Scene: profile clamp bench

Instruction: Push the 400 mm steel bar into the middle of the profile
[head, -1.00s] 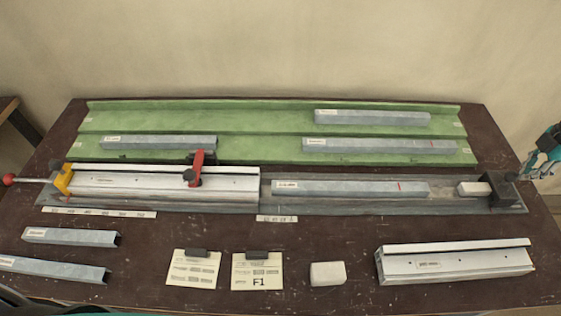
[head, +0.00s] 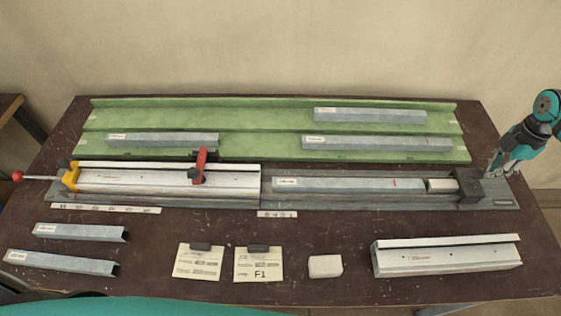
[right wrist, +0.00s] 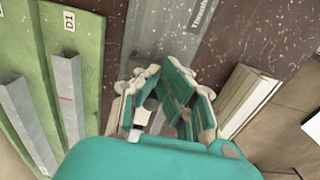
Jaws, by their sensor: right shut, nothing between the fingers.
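A grey steel bar (head: 345,185) with a label and a red mark lies in the bench channel, in line with the pale profile (head: 150,181). Its left end is close to the profile's right end; I cannot read its length. A pale block (head: 441,186) stands close to the bar's right end, with a black pusher block (head: 469,184) against its right side. My right gripper (head: 493,167) is shut and empty, just right of the black block; I cannot tell whether they touch. Its fingers (right wrist: 160,82) hide part of the channel in the wrist view. My left gripper is out of view.
A green rack (head: 270,123) with several steel bars runs along the back. A red clamp (head: 200,166) and a yellow stop (head: 70,179) sit at the profile. Two bars, two cards, a loose pale block (head: 325,266) and another profile (head: 446,257) lie in front.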

